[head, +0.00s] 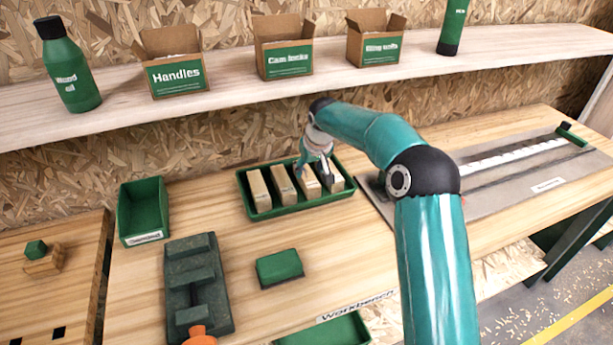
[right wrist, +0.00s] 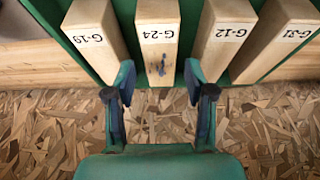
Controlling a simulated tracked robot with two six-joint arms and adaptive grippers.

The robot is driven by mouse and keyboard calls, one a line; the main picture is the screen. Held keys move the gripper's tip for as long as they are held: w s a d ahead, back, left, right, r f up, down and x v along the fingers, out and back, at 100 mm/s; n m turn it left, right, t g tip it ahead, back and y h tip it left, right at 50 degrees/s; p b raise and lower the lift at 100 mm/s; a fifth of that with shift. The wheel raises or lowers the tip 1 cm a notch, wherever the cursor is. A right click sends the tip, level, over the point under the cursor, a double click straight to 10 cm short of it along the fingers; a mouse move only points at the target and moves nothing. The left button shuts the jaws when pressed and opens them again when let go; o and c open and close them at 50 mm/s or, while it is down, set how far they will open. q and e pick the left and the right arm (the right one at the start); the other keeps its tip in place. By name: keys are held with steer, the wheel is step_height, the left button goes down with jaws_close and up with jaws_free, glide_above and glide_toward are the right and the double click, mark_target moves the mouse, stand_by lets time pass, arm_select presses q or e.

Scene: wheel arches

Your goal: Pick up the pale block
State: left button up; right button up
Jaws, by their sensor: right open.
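Several pale wooden blocks stand in a row in a green tray (head: 290,209). In the right wrist view they carry labels: G-19 (right wrist: 96,38), G-24 (right wrist: 158,38), G-12 (right wrist: 223,38) and G-31 (right wrist: 284,38). The blocks look alike, so the frames do not single one out as the pale block. The G-24 block has small dark marks on it. My right gripper (head: 314,175) is open over the right half of the tray. In the right wrist view its fingers (right wrist: 160,85) are spread on either side of the G-24 block's line; contact cannot be told. My left gripper is out of view.
A green bin (head: 143,208) stands left of the tray. A dark green fixture (head: 196,285) and a green block (head: 279,267) lie in front. A metal plate (head: 500,190) lies to the right. A shelf (head: 330,80) with boxes and bottles runs above along the chipboard wall.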

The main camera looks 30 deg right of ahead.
mark_target(308, 175)
steer(key=p+x, duration=0.1)
steer(key=x, duration=0.4)
steer(key=c, duration=0.9)
steer(key=shift+r, duration=0.15)
